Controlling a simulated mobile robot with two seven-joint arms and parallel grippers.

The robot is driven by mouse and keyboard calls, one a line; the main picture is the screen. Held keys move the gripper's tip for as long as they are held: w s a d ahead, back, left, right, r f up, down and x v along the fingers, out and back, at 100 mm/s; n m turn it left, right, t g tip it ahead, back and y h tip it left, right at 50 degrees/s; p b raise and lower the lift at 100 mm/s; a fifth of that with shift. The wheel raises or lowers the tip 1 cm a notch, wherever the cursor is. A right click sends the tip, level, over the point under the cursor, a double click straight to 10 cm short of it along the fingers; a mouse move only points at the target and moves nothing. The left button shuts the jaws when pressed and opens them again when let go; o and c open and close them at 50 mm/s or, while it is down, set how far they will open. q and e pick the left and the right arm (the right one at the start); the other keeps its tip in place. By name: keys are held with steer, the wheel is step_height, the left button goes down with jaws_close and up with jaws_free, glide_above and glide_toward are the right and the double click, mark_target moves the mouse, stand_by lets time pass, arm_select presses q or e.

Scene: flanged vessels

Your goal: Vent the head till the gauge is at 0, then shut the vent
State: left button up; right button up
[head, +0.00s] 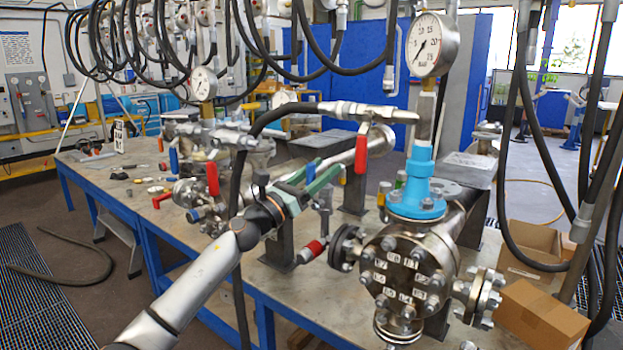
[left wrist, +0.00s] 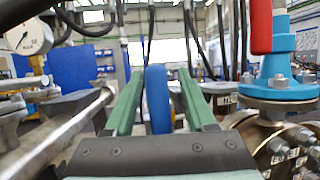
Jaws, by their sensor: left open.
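The flanged vessel head (head: 408,268), with lettered tags, stands at the bench's right front, below a blue fitting (head: 417,186). Above it is a pressure gauge (head: 433,45); its needle appears to point to the lower left, too small to read exactly. A valve with a red lever (head: 361,150) hanging down sits on the line left of the gauge. My left gripper (head: 325,172) is open left of the vessel. In the left wrist view, a blue handle (left wrist: 157,98) stands upright between its green fingers; contact is unclear. My right gripper is not in view.
Other valves and another gauge (head: 203,83) crowd the bench on the left. Black hoses (head: 520,150) hang at the right and overhead. Cardboard boxes (head: 540,318) stand right of the vessel. A red lever (left wrist: 261,27) shows at the wrist view's upper right.

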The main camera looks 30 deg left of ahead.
arm_select(q)
steer(key=b+v, duration=0.3)
steer(key=v, duration=0.9)
steer(key=shift+s, duration=0.15)
steer(key=shift+f, duration=0.15)
stand_by(0.7)
